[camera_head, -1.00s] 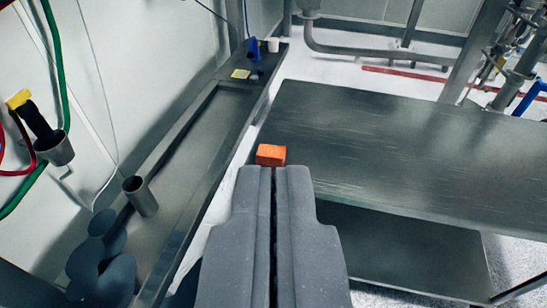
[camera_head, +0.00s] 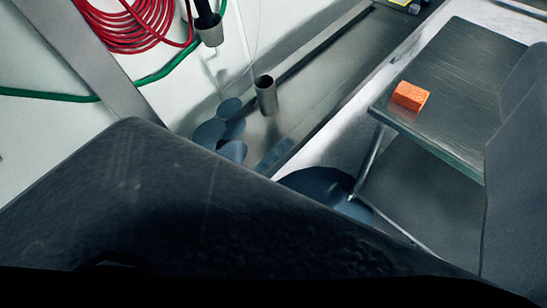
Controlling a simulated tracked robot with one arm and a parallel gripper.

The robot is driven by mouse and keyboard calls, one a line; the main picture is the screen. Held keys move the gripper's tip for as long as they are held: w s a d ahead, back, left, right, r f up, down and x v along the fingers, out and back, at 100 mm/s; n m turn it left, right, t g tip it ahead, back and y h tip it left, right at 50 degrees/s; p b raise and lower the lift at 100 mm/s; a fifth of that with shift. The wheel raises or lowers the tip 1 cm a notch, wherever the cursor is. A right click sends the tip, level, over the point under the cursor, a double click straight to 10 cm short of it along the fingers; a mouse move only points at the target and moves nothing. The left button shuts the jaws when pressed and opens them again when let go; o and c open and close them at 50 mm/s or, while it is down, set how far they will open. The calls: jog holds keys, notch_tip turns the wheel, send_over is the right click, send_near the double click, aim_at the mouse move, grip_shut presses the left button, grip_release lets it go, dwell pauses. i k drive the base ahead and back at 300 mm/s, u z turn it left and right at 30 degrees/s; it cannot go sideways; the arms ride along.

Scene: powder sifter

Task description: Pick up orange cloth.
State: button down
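The orange cloth (camera_head: 410,96) looks like a small folded block. It lies near the corner of the steel table (camera_head: 460,85), right of centre in the head view. Nothing is touching it. A grey part, probably of my gripper (camera_head: 515,180), is cut off by the right edge, to the right of the cloth and much closer to the camera. A large dark part of my own body fills the lower left and bottom. The fingertips cannot be made out, so I cannot see whether the gripper is open or shut. The cloth is not held.
A steel trough (camera_head: 300,110) runs along the wall, with an upright metal cup (camera_head: 266,95) and dark blue discs (camera_head: 222,130) at its near end. A coiled red hose (camera_head: 135,22) and a green hose (camera_head: 60,94) hang at upper left. A lower shelf (camera_head: 420,195) sits under the table.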

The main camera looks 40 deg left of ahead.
aim_at(412, 97)
jog(key=z, duration=0.05)
jog(key=k, duration=0.5)
jog(key=u, duration=0.6)
jog(key=i, duration=1.95)
